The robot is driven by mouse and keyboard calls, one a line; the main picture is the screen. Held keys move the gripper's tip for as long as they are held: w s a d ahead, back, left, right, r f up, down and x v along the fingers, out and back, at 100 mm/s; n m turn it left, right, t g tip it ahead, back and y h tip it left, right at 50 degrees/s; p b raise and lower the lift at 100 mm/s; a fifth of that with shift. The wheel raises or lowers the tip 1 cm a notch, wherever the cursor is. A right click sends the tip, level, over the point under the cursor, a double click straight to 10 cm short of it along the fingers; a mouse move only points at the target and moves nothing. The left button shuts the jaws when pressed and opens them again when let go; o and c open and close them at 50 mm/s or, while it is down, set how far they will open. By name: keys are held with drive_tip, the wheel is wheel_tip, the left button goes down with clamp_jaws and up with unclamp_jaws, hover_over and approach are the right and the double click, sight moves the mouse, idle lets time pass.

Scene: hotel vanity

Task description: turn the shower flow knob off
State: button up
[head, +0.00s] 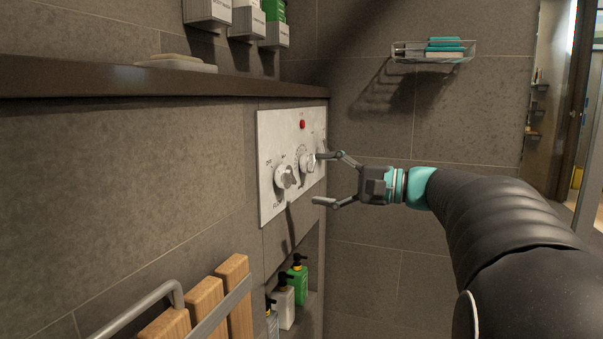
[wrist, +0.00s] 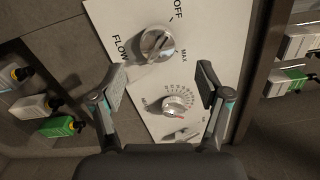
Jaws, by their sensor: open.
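The flow knob (head: 285,178) is a round silver knob with a raised grip bar on the white wall panel (head: 270,130). In the wrist view, the flow knob (wrist: 158,43) has FLOW, OFF and MAX printed around it, and its bar is slanted. I cannot tell its exact setting. My gripper (head: 321,178) is open and empty in front of the panel, to the right of the flow knob. In the wrist view, my gripper's fingertips (wrist: 162,73) lie below the flow knob, with the dial-marked middle knob (wrist: 173,101) showing between the fingers.
A third control (wrist: 181,134) and a red button (head: 302,124) are on the panel. A dark ledge (head: 130,80) runs above it. Bottles (head: 299,280) stand in a niche below, near a metal rail (head: 150,302) and wooden blocks (head: 205,300). A wire shelf (head: 433,50) hangs behind.

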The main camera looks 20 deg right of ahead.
drive_tip(key=shift+v, duration=2.5)
